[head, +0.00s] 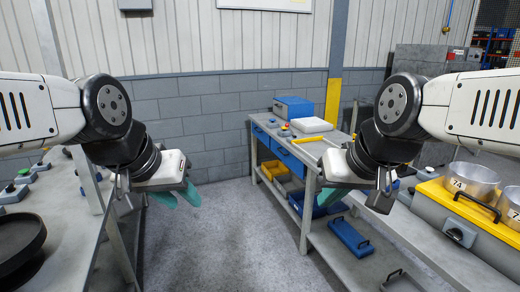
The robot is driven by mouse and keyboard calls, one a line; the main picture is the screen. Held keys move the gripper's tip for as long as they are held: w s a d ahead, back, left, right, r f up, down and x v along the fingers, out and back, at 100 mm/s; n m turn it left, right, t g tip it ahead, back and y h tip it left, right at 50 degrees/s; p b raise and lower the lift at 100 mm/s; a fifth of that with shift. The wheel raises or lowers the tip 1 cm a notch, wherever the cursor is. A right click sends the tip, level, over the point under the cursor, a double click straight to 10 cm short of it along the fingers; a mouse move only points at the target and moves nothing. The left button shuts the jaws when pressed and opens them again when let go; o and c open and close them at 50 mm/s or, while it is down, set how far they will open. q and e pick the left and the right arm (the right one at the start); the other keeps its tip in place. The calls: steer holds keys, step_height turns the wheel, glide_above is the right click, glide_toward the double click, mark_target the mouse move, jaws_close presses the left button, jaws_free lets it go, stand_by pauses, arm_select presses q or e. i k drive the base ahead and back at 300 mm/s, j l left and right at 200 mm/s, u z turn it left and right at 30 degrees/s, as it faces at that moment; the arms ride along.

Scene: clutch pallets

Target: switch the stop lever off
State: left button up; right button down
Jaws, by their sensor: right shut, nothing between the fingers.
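I cannot make out the stop lever with certainty. A small red control (284,127) stands on the blue workbench at the back, and a yellow bar (310,139) lies near its right end. My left gripper (180,197) hangs over the floor beside the left table, its two teal fingers apart and empty. My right gripper (328,197) is shut and empty, with teal fingers in front of the workbench. Both grippers are well apart from the controls on the benches. My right wrist hides part of the bench behind it.
The left table (66,230) carries several button boxes, one with a green button (24,172), and a dark round tray (18,243). The blue workbench (300,165) holds a blue box (293,107). Metal pots (473,181) stand on a yellow-topped case at right. The middle floor (225,240) is clear.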

mark_target(287, 126)
steer(key=i, duration=2.85)
